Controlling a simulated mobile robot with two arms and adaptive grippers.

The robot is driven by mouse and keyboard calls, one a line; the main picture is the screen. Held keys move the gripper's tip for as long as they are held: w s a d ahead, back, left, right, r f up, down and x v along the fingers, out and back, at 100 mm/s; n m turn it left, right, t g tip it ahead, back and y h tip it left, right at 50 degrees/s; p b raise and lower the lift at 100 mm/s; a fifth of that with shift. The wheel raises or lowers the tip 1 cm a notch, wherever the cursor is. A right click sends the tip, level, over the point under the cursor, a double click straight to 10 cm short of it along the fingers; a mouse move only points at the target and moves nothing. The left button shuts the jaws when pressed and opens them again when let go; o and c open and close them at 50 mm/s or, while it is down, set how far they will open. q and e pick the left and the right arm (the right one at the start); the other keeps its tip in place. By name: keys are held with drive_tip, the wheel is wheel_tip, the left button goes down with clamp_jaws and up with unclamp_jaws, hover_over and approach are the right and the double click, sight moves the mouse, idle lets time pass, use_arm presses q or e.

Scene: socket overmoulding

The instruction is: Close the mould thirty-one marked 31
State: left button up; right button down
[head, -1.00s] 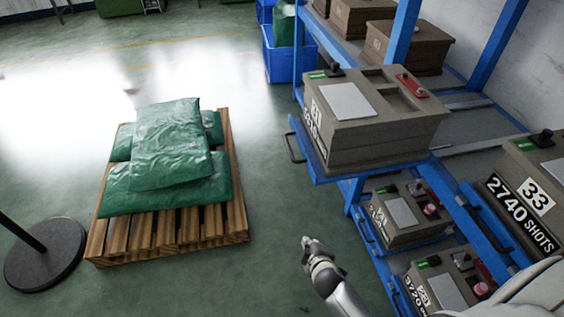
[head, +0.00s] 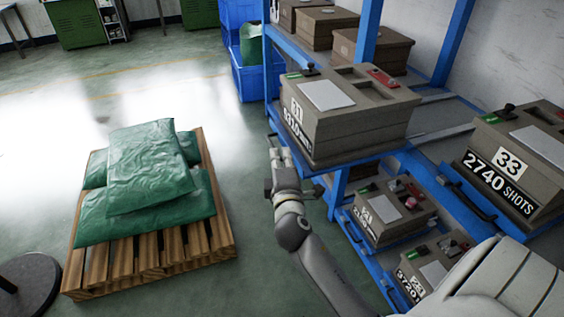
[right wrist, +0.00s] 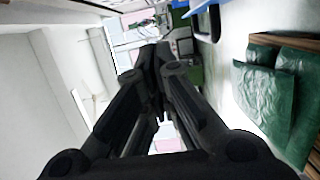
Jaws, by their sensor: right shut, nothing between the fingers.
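The grey-brown mould marked 31 (head: 345,128) sits on a blue drawer (head: 345,164) that juts out of the blue rack in the head view. Its top carries a pale plate, a black knob, a green label and a red part. My right gripper (head: 279,157) is at the drawer's front left edge, low beside the mould. It hides most of the drawer handle, and I cannot tell whether it touches it. In the right wrist view the gripper (right wrist: 160,58) has its fingers together with nothing between them. My left gripper is not in view.
Mould 33 (head: 520,160) stands on a drawer to the right. Two smaller-looking moulds (head: 388,212) sit on lower drawers, and several stand on the rack behind. A wooden pallet (head: 150,268) with green sacks (head: 150,165) is at the left. Open floor lies between pallet and rack.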

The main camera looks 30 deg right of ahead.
drive_tip(key=w+d, duration=0.2)
drive_tip(key=w+d+p, duration=0.1)
drive_tip(key=w+d, duration=0.1)
drive_tip(key=d, duration=0.1)
drive_tip(key=shift+w+d, duration=0.1)
drive_tip(key=shift+d, duration=0.55)
drive_tip(key=shift+d, duration=0.15)
